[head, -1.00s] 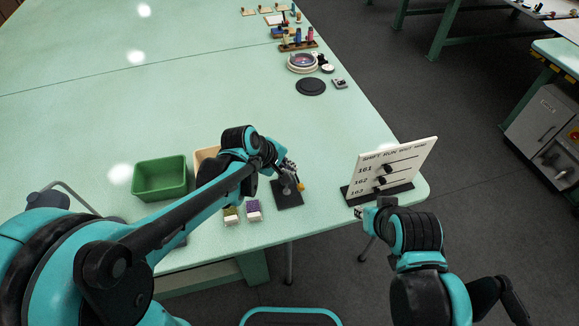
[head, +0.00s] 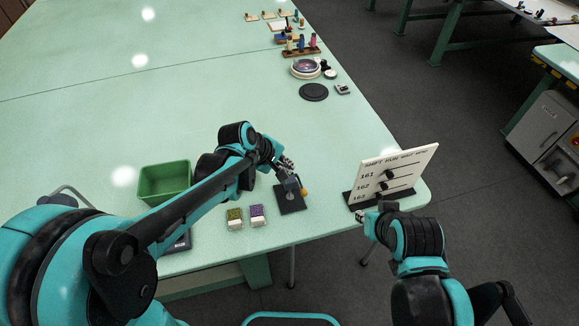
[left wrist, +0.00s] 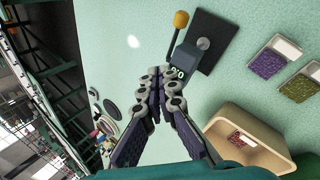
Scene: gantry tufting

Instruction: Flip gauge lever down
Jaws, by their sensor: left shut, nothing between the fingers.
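The gauge is a small dark device with green digits (left wrist: 179,71) on a black base plate (head: 291,203), near the table's front edge. Its lever has a yellow knob (head: 304,191); in the left wrist view the knob (left wrist: 181,19) stands beside the base plate. I cannot tell the lever's exact tilt. My left gripper (head: 288,165) is shut and empty. In the left wrist view its fingertips (left wrist: 157,76) are close beside the gauge body; I cannot tell if they touch. My right gripper (head: 364,213) is by the shift board, its fingers too small to judge.
The white shift board (head: 397,172) stands at the right table corner. A green bin (head: 164,183) and two small trays, one green (head: 235,216) and one purple (head: 257,214), lie left of the gauge. A beige bin (left wrist: 228,123) is close by. The table behind is mostly clear.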

